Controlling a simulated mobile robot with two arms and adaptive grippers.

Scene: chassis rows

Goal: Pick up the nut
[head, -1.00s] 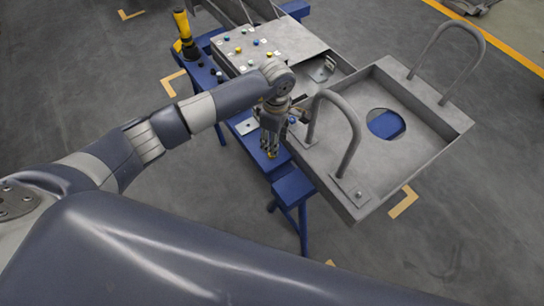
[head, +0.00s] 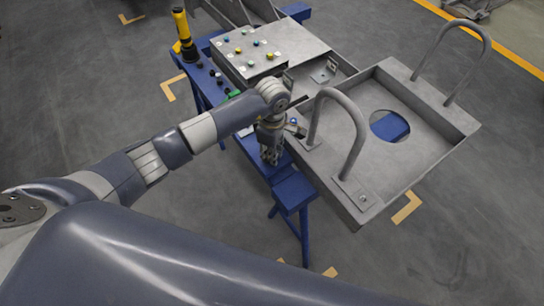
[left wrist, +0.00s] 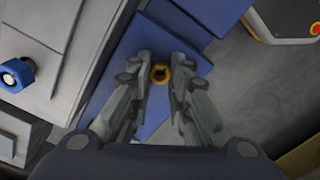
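A yellow hexagonal nut (left wrist: 160,73) with a dark hole shows in the left wrist view, against the blue bench surface (left wrist: 168,38). My left gripper (left wrist: 159,82) is open, with one finger on each side of the nut. I cannot tell whether the fingertips are level with the nut or still above it. In the head view my left gripper (head: 270,155) points down at the blue bench beside the grey chassis tray, and it hides the nut there. A blue nut (left wrist: 14,75) sits on the grey metal at the left of the wrist view. My right gripper is in neither view.
The grey chassis tray (head: 440,118) with two tubular handles stands just right of the gripper. A box with coloured buttons (head: 285,42) lies behind it. A yellow and black tool (head: 182,30) stands at the back left of the bench. The grey floor is open around.

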